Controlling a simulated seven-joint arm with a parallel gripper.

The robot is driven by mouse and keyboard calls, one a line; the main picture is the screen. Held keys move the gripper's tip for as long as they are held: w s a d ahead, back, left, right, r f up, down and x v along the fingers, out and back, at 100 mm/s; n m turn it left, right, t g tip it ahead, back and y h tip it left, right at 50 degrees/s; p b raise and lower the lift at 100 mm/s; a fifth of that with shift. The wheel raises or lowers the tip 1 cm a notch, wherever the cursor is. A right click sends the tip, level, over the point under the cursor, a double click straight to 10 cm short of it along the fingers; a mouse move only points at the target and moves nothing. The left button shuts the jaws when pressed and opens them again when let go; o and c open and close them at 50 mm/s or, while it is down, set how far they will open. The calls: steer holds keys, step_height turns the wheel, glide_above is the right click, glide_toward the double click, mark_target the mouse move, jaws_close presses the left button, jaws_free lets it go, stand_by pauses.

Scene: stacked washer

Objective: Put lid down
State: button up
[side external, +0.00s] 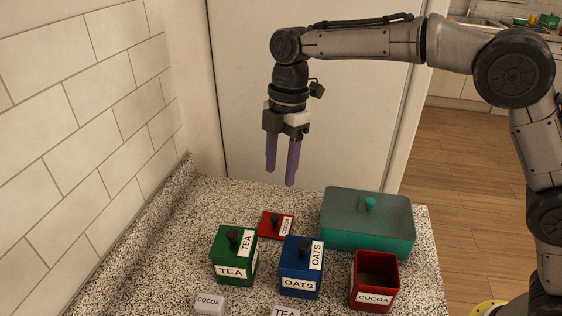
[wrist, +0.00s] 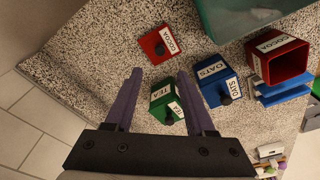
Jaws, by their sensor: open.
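My gripper (side external: 282,164) is open and empty, held well above the counter with its purple fingers pointing down; it also shows in the wrist view (wrist: 160,75). A red lid (side external: 270,226) with a dark knob and a COCOA label lies on the counter behind the green and blue canisters. In the wrist view the red lid (wrist: 153,46) lies beyond the fingertips, touching neither finger. The red COCOA canister (side external: 375,283) stands open at the front right; its interior looks empty from the side. It also shows in the wrist view (wrist: 277,64).
A green TEA canister (side external: 233,264) and a blue OATS canister (side external: 302,279) stand with lids on, in front of the red lid. A translucent teal box (side external: 368,236) stands at the back right. A tiled wall (side external: 70,120) borders the left. The counter's left side is clear.

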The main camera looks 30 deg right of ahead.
steer(key=shift+r, duration=0.4)
steer(key=s+d+r+m+t, duration=0.2)
steer(key=s+d+r+m, duration=0.1)
steer(key=s+d+m, duration=0.3)
steer(key=s+d+r+m+t, duration=0.1)
steer(key=s+d+r+m, duration=0.3)
steer(key=s+d, duration=0.35)
steer(key=s+d+f+m+t, duration=0.1)
steer(key=s+d+f+m, duration=0.1)
steer(key=s, duration=0.3)
steer(key=s+d+f+m+t+h, duration=0.1)
steer(key=s+d+f+m, duration=0.1)
steer(key=s+d+m, duration=0.1)
steer(key=s+d+f+m, duration=0.2)
steer(key=s+m, duration=0.2)
steer(key=s, duration=0.3)
steer(key=shift+s+d+f+m+t, duration=0.2)
steer(key=shift+s+d+m+t, duration=0.1)
steer(key=shift+m+t, duration=0.1)
